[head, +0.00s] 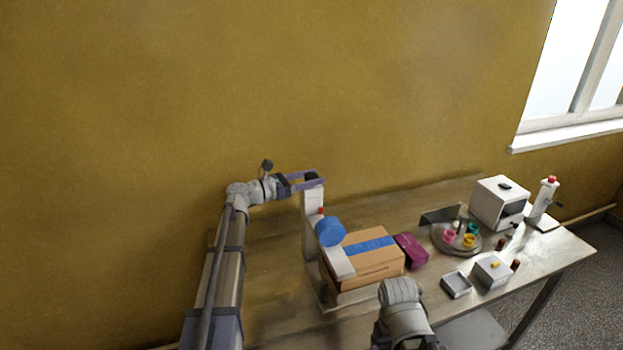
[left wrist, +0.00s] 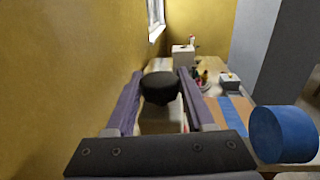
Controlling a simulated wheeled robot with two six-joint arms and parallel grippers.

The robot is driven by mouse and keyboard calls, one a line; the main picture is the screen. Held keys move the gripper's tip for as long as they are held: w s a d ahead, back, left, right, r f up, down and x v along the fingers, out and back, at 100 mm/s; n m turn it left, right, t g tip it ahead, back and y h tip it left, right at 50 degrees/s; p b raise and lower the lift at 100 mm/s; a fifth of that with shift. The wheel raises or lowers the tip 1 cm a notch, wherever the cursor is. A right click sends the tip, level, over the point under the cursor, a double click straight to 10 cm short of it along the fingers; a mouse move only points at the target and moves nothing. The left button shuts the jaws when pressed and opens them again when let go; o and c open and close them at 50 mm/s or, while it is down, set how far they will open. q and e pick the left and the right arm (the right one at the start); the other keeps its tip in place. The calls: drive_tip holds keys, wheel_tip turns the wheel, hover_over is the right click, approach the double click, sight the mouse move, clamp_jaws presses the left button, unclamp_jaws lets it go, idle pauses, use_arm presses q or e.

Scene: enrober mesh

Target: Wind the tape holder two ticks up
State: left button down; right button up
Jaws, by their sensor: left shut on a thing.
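The tape holder is a white arm (head: 340,263) with a blue tape roll (head: 330,232), carried on a white upright column (head: 313,198). A black knob (head: 311,176) tops the column. My left gripper (head: 320,178) is shut on this knob, one finger on each side. The left wrist view shows the knob (left wrist: 160,88) between the purple fingers, and the blue roll (left wrist: 283,134) at lower right. A small red part sits on the column above the roll. My right forearm shows at bottom centre; its fingers are out of view.
A cardboard box (head: 375,268) with a blue tape strip stands beside the column. A magenta pouch (head: 411,250), a round tray (head: 440,243) with coloured pieces, a white machine (head: 499,202), a white dispenser (head: 545,195) and small boxes fill the table's right. A wall stands close behind.

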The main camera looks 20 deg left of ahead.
use_arm(q)
drive_tip(key=shift+m+g+h, duration=0.3)
drive_tip(key=shift+g, duration=0.1)
drive_tip(key=shift+c, duration=1.4)
unclamp_jaws()
drive_tip(key=v, duration=0.7)
drive_tip(key=shift+s+a, duration=0.25)
drive_tip(key=shift+a, duration=0.1)
drive_tip(key=shift+x, duration=3.95)
